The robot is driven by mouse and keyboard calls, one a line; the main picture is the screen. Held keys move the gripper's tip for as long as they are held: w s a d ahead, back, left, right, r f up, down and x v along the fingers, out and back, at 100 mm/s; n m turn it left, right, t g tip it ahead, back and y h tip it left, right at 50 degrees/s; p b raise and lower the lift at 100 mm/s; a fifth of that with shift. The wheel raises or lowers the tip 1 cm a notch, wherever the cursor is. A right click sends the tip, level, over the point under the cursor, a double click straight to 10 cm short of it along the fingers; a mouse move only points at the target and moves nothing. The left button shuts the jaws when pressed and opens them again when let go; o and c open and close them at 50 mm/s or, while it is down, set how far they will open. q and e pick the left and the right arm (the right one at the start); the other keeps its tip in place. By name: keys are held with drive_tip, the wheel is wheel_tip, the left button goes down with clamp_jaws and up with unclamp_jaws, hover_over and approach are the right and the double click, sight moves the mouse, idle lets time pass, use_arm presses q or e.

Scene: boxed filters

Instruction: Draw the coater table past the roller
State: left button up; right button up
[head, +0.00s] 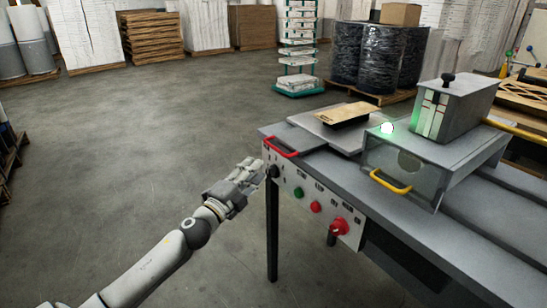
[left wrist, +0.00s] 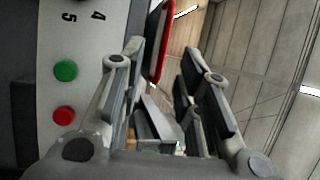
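The coater table is a flat grey plate (head: 299,139) with a red handle (head: 281,147) at the left end of the machine. A tan board (head: 348,113) lies on a dark block on a raised grey plate beside it. My left gripper (head: 258,168) is just left of the red handle and a little below it, near the control panel. In the left wrist view its two fingers (left wrist: 155,75) are apart with nothing gripped, and the red handle (left wrist: 157,42) shows just beyond them. The roller is not clearly visible; a housing (head: 408,165) with a yellow handle stands to the right. My right gripper is out of view.
The control panel (head: 312,196) has a green button (head: 298,192), a red button (head: 316,206) and a red knob (head: 339,226). A grey box (head: 455,105) sits on the housing. Wrapped drums (head: 381,55) stand behind. The floor (head: 130,135) to the left is clear.

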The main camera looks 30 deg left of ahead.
sight(274, 148)
use_arm(q)
drive_tip(key=shift+w+r, duration=0.45)
drive_tip(key=shift+w, duration=1.3)
drive_tip(key=shift+w+r, duration=0.4)
drive_tip(key=shift+w, duration=1.4)
drive_tip(key=shift+w+r, duration=0.45)
drive_tip(key=shift+w, duration=1.3)
clamp_jaws()
